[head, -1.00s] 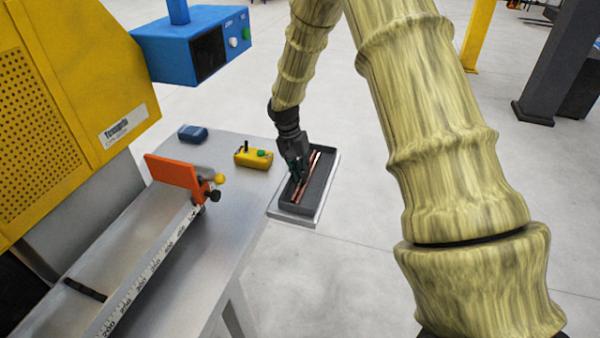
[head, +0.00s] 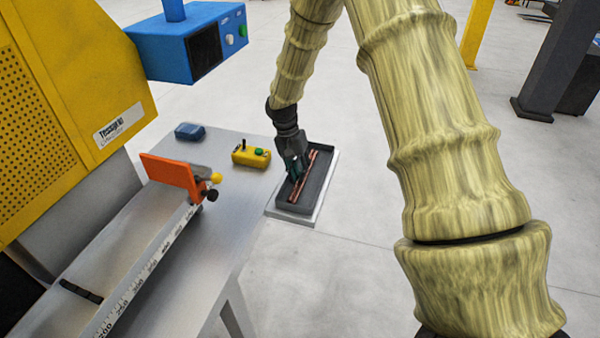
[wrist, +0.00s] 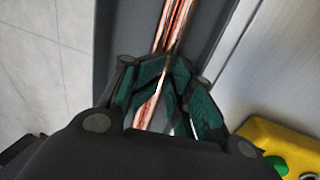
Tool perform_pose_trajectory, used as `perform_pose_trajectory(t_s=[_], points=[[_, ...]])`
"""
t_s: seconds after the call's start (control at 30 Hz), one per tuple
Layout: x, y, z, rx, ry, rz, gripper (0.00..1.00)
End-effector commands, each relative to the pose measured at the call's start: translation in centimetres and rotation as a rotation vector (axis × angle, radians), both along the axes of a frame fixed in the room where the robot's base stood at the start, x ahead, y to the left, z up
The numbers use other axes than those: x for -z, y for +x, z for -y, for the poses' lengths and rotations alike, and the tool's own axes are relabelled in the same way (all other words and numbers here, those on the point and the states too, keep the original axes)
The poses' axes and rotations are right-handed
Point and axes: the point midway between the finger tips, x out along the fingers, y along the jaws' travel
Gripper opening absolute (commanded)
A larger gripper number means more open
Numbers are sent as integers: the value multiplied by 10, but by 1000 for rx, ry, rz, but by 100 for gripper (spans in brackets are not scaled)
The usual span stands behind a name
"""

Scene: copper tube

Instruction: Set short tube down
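My gripper (head: 294,179) points down into the dark tray, its fingers over the copper tubes. In the wrist view, the green-padded fingers (wrist: 167,78) stand close on either side of copper. I cannot tell whether they still press on the short tube. Copper tubes (head: 309,165) lie close together, lengthwise, in the tray (head: 325,173); they also show in the wrist view (wrist: 176,26). The short tube cannot be told apart from the others, as the fingers hide part of them.
A yellow control box (head: 251,157) with a green button sits left of the tray, with a blue object (head: 191,132) beyond. An orange stop plate (head: 170,176) stands on the ruled rail. A yellow machine (head: 70,100) fills the left. Floor right of the tray is clear.

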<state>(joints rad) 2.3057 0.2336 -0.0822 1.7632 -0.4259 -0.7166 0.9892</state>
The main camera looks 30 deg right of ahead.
Motion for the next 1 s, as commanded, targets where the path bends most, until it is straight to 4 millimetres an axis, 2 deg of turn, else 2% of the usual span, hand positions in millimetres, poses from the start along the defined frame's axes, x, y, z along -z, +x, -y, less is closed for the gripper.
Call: perform_pose_trajectory(t_s=[0.6, 0.8, 1.0], points=[[-97, 21, -11, 3, -4, 12, 22], [-113, 23, -13, 1, -4, 10, 22], [-117, 24, -14, 2, -4, 9, 22]])
